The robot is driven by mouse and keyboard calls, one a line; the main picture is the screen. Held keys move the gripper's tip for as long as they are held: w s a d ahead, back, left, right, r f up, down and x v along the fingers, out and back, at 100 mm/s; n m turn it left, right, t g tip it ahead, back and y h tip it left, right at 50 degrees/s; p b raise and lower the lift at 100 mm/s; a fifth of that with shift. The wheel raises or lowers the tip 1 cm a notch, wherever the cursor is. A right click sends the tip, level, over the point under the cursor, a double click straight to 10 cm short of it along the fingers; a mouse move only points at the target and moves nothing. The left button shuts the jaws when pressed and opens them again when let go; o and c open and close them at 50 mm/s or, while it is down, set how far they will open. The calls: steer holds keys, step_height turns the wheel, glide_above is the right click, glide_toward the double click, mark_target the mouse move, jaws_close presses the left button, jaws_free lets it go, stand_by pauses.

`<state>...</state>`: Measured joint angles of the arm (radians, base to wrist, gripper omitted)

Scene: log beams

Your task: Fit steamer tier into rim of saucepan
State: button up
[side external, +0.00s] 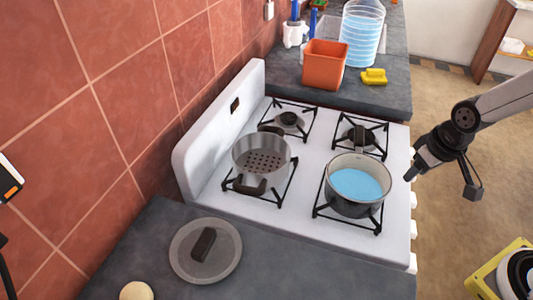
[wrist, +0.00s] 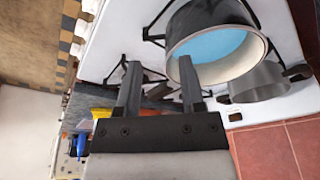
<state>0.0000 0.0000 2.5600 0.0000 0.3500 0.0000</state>
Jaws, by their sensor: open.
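The steamer tier (side external: 262,157) is a grey metal pot with a perforated bottom and dark handles. It sits on the left front burner in the side view, and part of it shows in the wrist view (wrist: 262,82). The saucepan (side external: 356,184) holds blue liquid and stands on the burner to its right; in the wrist view its pale rim (wrist: 172,55) is nearest my gripper. My gripper (side external: 412,170) is open and empty, to the right of the saucepan and apart from it. Its two fingers also show in the wrist view (wrist: 160,85).
A lid (side external: 185,255) with a dark handle lies on the near counter. An orange bin (side external: 324,66), a yellow sponge (side external: 374,77) and a blue-striped container (side external: 362,35) stand on the far counter. The stove's back panel (side external: 205,135) and tiled wall bound the left.

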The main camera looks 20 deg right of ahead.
steer(key=shift+w, duration=0.1)
steer(key=m+y, duration=0.4)
steer(key=m, duration=2.2)
glide_toward(271, 126)
steer(key=shift+w+a+f, duration=0.2)
steer(key=shift+a+f, duration=0.45)
steer(key=shift+f, duration=0.2)
steer(key=shift+f, duration=0.1)
steer(key=shift+d+x, duration=0.15)
steer(key=shift+x, duration=1.75)
steer(key=shift+d+x, duration=0.1)
steer(key=shift+x, duration=1.85)
steer(key=shift+f, duration=0.1)
